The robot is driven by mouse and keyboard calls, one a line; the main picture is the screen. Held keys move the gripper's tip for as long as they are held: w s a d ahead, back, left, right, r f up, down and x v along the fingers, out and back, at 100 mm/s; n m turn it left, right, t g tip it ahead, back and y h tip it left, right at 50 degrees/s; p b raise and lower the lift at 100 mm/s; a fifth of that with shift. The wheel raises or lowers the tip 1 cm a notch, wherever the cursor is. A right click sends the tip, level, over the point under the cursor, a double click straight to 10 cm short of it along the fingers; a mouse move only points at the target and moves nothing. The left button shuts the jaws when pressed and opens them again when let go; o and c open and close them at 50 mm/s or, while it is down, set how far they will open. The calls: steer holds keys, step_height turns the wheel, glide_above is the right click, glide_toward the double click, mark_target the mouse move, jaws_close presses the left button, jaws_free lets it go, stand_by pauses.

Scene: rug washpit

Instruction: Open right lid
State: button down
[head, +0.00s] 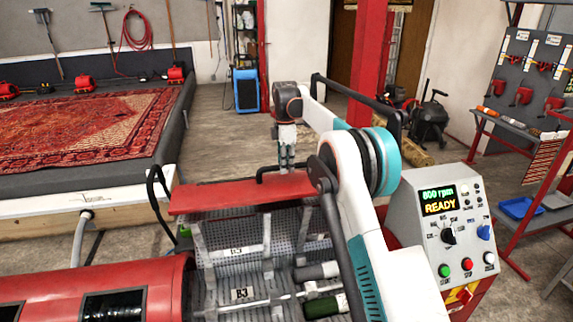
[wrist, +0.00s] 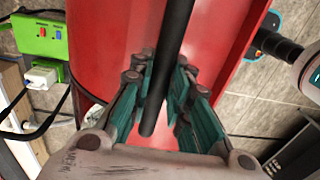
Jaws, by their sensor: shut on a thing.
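The right lid (head: 235,196) is a red panel, raised off its part of the red machine, so the perforated metal drum (head: 265,255) shows below it. Its curved red surface fills much of the wrist view (wrist: 225,40). The lid's black bar handle (head: 262,175) stands on the lid's upper side. My gripper (head: 287,168) reaches down to the handle from above. In the wrist view my gripper (wrist: 160,105) is shut with its teal fingers on either side of the black handle (wrist: 178,45). The exact finger contact is partly hidden.
The left red cover (head: 150,285) with a dark window is down at the lower left. A control panel (head: 445,210) reading READY stands right of my arm. A rolled green item (head: 322,306) lies in the drum. Open floor lies behind the lid.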

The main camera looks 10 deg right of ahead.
steer(key=shift+f, duration=0.2)
steer(key=c, duration=1.7)
jaws_free()
steer(key=shift+w, duration=0.1)
steer(key=shift+o, duration=1.1)
steer(key=shift+w+f, duration=0.15)
steer(key=shift+w, duration=0.05)
steer(key=shift+s+r, duration=0.1)
steer(key=shift+r, duration=0.1)
